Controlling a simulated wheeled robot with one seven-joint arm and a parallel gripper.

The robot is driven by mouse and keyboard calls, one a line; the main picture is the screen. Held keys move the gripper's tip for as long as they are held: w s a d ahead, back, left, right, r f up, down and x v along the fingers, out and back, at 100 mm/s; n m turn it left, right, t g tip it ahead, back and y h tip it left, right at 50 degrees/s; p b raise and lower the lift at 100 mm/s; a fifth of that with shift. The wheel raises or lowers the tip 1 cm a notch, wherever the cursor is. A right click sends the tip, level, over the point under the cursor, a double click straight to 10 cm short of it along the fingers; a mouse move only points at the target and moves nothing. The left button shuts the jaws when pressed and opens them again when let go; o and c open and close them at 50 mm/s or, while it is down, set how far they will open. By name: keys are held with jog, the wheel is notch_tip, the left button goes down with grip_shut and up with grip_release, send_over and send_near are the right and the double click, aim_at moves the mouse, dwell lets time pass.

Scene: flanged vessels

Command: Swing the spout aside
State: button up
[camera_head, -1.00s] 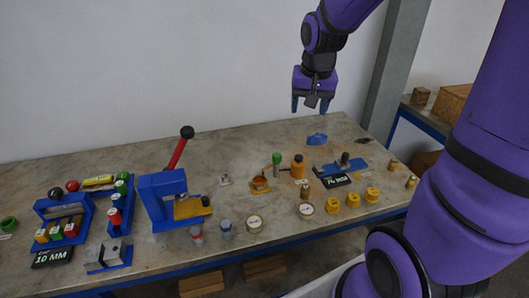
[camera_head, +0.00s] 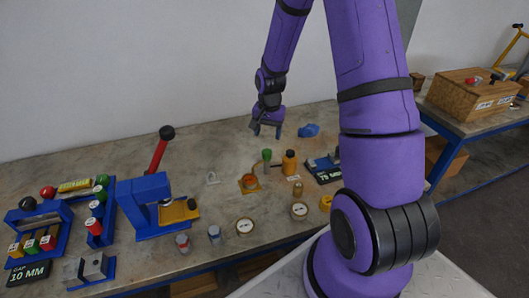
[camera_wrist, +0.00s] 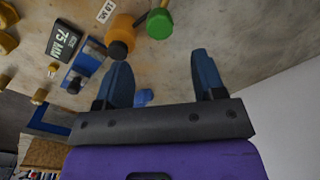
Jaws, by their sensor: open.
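The spout fixture has an orange post (camera_head: 289,163) with a dark top and a green knob (camera_head: 267,156) to its left. A thin spout arm runs from the post towards a small copper cup on an orange base (camera_head: 250,184). In the wrist view the post (camera_wrist: 121,34) and the green knob (camera_wrist: 159,24) lie beyond the fingers. My gripper (camera_head: 266,130) is open and empty, with blue fingers pointing down, above and behind the knob in the head view. It also shows in the wrist view (camera_wrist: 162,70), apart from the knob.
A blue vice-like fixture by a 75 MM sign (camera_head: 324,171) stands right of the post. A blue lump (camera_head: 308,129) lies behind. A blue press with a red lever (camera_head: 152,205) stands left. Two round gauges (camera_head: 244,227) are in front. My arm hides the table's right part.

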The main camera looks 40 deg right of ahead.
aim_at(267, 151)
notch_tip(267, 151, down, 10)
jog(key=shift+w+a+r, duration=0.1)
jog(key=shift+r, duration=0.1)
dwell(0.3)
grip_shut()
